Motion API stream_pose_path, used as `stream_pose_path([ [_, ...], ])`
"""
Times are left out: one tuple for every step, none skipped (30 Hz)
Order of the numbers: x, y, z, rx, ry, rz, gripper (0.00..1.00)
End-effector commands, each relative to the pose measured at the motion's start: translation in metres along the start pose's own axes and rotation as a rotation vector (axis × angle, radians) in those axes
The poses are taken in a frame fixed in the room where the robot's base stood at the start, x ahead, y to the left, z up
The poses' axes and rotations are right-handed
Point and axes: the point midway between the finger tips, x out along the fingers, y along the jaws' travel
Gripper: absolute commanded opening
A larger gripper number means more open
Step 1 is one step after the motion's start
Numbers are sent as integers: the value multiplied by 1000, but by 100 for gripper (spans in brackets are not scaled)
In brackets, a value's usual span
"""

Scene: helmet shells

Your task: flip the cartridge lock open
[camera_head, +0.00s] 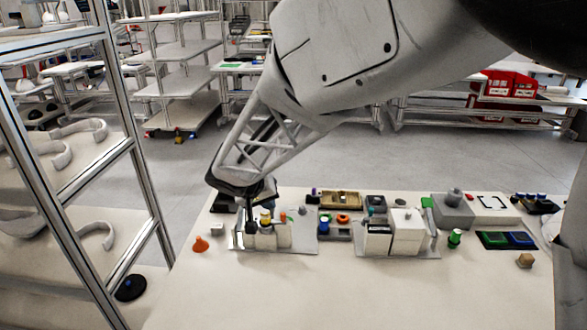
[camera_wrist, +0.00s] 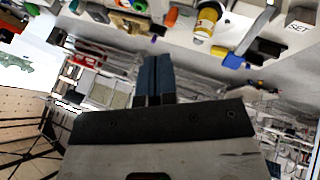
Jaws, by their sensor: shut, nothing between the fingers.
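My gripper (camera_head: 251,226) reaches down over the left station on the table, its dark fingers beside a small yellow part (camera_head: 265,217). In the wrist view my gripper (camera_wrist: 156,62) shows two blue fingers pressed together, with nothing between them. A yellow cylinder with a white band (camera_wrist: 207,20), possibly the cartridge, is beyond the fingertips to the upper right, apart from them in the picture. A grey bar (camera_wrist: 258,32) runs beside it. I cannot tell which part is the lock, or whether it is open. My fingers partly hide the station in the head view.
The station has white blocks on a plate (camera_head: 303,242). An orange cone (camera_head: 200,244) stands to its left. A second station with white blocks (camera_head: 407,232) stands to the right, among small parts and trays. The front of the table (camera_head: 330,295) is clear. A metal-framed shelf (camera_head: 125,150) rises at left.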

Motion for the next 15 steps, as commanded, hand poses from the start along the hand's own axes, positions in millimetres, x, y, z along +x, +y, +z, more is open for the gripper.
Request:
stream_pose_path([
  [1,-10,-3,-6,9,0,0],
  [2,-15,-4,-8,14,1,0],
  [3,-20,-6,-11,19,1,0],
  [4,-24,-7,-12,23,2,0],
  [4,-26,-8,-12,27,2,0],
  [4,-29,-8,-13,30,2,0],
  [5,-31,-9,-13,32,2,0],
  [5,-32,-9,-14,33,2,0],
  [5,-33,-10,-14,34,3,0],
  [5,-34,-10,-14,35,3,0],
  [5,-34,-10,-14,35,3,0],
  [5,-34,-10,-14,35,3,0],
  [5,-34,-10,-14,35,3,0],
  [5,-34,-10,-14,35,3,0],
  [5,-34,-10,-14,35,3,0],
])
